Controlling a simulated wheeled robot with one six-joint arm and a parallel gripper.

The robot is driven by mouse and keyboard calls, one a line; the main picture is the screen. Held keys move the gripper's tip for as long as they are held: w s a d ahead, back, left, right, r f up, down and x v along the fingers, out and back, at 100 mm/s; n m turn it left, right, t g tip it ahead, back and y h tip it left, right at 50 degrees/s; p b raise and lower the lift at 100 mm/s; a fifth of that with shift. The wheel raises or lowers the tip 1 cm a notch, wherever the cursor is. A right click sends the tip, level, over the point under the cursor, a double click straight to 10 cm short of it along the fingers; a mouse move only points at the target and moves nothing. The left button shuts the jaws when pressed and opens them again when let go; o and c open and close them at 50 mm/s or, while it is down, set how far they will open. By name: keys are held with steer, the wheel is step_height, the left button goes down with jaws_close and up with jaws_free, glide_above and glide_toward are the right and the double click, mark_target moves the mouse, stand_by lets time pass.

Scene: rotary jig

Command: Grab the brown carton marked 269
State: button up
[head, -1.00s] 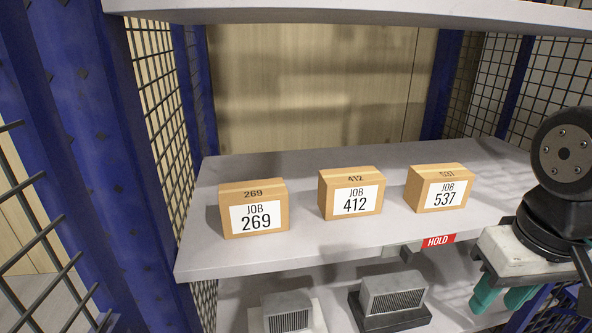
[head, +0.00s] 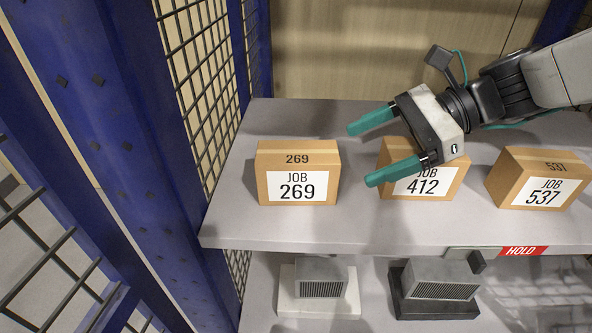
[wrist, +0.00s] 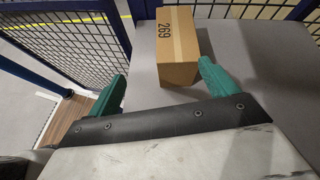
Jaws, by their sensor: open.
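The brown carton marked 269 (head: 297,160) stands upright at the left of the shelf (head: 330,232), its white JOB 269 label facing front. My gripper (head: 357,155) is open and empty, just right of this carton, its teal fingers pointing left towards it. One finger passes in front of the carton marked 412 (head: 440,189) and hides part of its label. In the wrist view the 269 carton (wrist: 176,60) shows ahead, nearer the right finger, with 269 on its top. My gripper (wrist: 160,85) does not hold it.
The carton marked 537 (head: 538,180) stands at the right. A blue post (head: 110,120) and black mesh (head: 205,75) bound the left side. A red HOLD tag (head: 524,251) is on the shelf's front edge. Grey vented units (head: 321,285) sit on the lower level.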

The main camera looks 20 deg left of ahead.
mark_target(305, 151)
steer(key=a+f, duration=0.1)
steer(key=a, duration=0.2)
steer(key=a+m, duration=0.1)
steer(key=a, duration=0.2)
steer(key=a+f+m+y, duration=0.1)
steer(key=a, duration=0.3)
steer(key=shift+s+f, duration=0.1)
steer(key=shift+f, duration=0.25)
steer(key=c, duration=1.4)
